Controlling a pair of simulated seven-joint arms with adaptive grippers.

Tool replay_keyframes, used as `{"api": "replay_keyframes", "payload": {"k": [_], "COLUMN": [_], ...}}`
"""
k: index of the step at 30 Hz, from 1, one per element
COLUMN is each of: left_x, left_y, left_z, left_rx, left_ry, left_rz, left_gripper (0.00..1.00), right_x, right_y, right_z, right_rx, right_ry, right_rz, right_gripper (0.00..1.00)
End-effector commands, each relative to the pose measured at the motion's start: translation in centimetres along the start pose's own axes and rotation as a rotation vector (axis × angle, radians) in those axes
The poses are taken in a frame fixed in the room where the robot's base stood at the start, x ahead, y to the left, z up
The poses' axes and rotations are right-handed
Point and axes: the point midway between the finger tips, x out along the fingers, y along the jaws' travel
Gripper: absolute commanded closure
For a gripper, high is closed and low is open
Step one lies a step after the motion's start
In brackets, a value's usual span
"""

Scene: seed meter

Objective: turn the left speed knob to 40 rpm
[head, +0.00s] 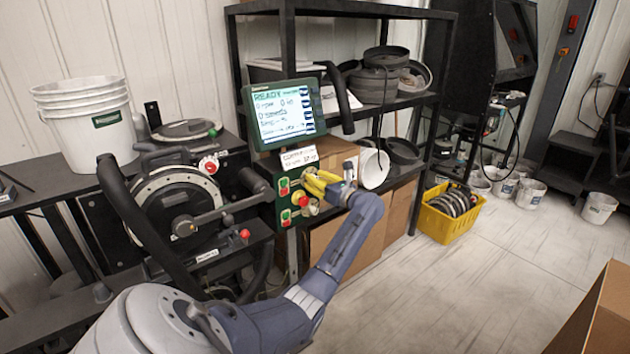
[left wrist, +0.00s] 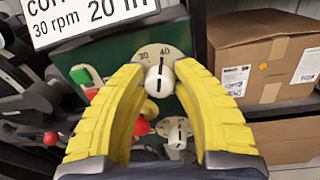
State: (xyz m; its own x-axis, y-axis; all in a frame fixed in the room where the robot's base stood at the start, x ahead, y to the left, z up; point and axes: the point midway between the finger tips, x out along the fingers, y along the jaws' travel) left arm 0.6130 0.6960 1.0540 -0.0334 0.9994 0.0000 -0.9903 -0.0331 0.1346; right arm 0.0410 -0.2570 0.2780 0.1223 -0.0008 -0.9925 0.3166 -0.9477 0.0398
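My left gripper (left wrist: 160,72) has yellow ribbed fingers on both sides of a white knob (left wrist: 158,84) on the green control panel (head: 267,200). Both fingertips appear to touch the knob's sides. Its dial plate shows 30 and 40. The dark line on the knob points up, close to the 40. A second white knob (left wrist: 178,137) with its own dial is lower right, apart from the fingers. In the head view, the gripper (head: 318,184) covers the upper knob. My right gripper is not in view.
Red and green buttons (left wrist: 81,75) sit left of the knobs. A screen (head: 284,112) reading READY and a white sign (head: 299,158) are above the panel. A cardboard box (left wrist: 265,57) stands right of it. The seed meter disc (head: 172,205) is at left.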

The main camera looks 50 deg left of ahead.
Motion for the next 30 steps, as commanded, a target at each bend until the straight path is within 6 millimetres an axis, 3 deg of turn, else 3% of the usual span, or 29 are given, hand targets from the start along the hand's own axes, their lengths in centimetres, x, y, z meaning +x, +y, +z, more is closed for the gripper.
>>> {"api": "replay_keyframes", "payload": {"k": [1,6,28,29,30], "left_x": [-0.01,-0.02,0.0,0.0,0.0], "left_y": [0.0,0.0,-0.03,-0.03,-0.03], "left_z": [-0.01,-0.01,0.12,0.12,0.12], "left_rx": [0.0,0.0,0.143,0.143,0.143], "left_ry": [0.0,0.0,-0.013,-0.013,-0.013], "left_rz": [0.0,0.0,0.001,0.001,0.001], "left_gripper": [0.8,0.99,1.0,0.79,0.75], "right_x": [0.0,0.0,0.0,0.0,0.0], "right_y": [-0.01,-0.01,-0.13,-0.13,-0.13], "right_z": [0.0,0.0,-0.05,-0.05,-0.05], "right_rx": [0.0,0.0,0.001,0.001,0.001], "right_ry": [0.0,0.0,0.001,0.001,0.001], "right_rz": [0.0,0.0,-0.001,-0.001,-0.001], "right_gripper": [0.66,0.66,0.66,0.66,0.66]}}
